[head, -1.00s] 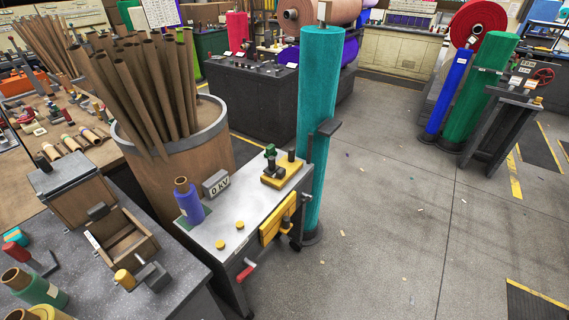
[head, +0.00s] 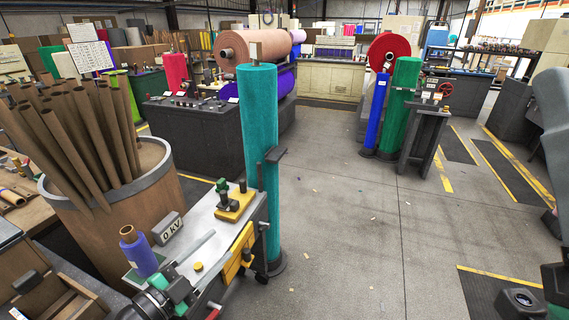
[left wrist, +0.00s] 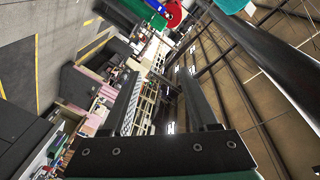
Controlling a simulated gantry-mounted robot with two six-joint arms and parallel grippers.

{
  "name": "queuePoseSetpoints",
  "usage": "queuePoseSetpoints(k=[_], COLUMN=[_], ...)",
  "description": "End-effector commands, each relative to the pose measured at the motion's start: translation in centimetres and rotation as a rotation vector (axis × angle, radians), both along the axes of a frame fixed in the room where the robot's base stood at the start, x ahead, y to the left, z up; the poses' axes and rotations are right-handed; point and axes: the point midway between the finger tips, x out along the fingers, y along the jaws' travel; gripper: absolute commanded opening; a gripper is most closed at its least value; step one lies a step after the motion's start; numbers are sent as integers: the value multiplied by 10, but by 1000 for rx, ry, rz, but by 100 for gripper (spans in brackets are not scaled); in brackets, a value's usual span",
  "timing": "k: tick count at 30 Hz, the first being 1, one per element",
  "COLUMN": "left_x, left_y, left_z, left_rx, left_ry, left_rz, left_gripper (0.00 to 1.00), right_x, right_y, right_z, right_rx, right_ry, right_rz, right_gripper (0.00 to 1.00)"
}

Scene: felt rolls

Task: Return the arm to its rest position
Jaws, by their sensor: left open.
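My left gripper (head: 205,262) shows at the bottom of the head view, low over the grey metal-topped stand and just right of the purple spool (head: 138,252). In the left wrist view its two dark fingers stand apart (left wrist: 165,90), with nothing between them. The gripper is open and empty. My right gripper does not show. Part of what looks like my right arm is at the right edge of the head view.
The stand carries a 0 KV box (head: 167,228) and a yellow-based fixture (head: 235,206). A tall teal roll (head: 258,120) stands right behind it. A barrel (head: 110,215) of brown tubes is at left. Open floor (head: 350,230) lies to the right.

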Motion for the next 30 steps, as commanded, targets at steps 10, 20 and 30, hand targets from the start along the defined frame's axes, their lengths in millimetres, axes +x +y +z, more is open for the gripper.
queuePoseSetpoints(k=[10, 20, 30], left_x=[-91, -180, -178], left_y=[-38, 26, 26], left_z=[286, 388, 544], left_rx=[-287, -1001, -992], left_ry=[-481, -547, -545], left_rz=[113, 62, 68], left_gripper=[60, 60, 60], right_x=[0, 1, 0], right_y=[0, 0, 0], right_z=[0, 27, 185], right_rx=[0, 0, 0], right_ry=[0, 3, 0], right_rz=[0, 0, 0], right_gripper=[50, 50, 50])
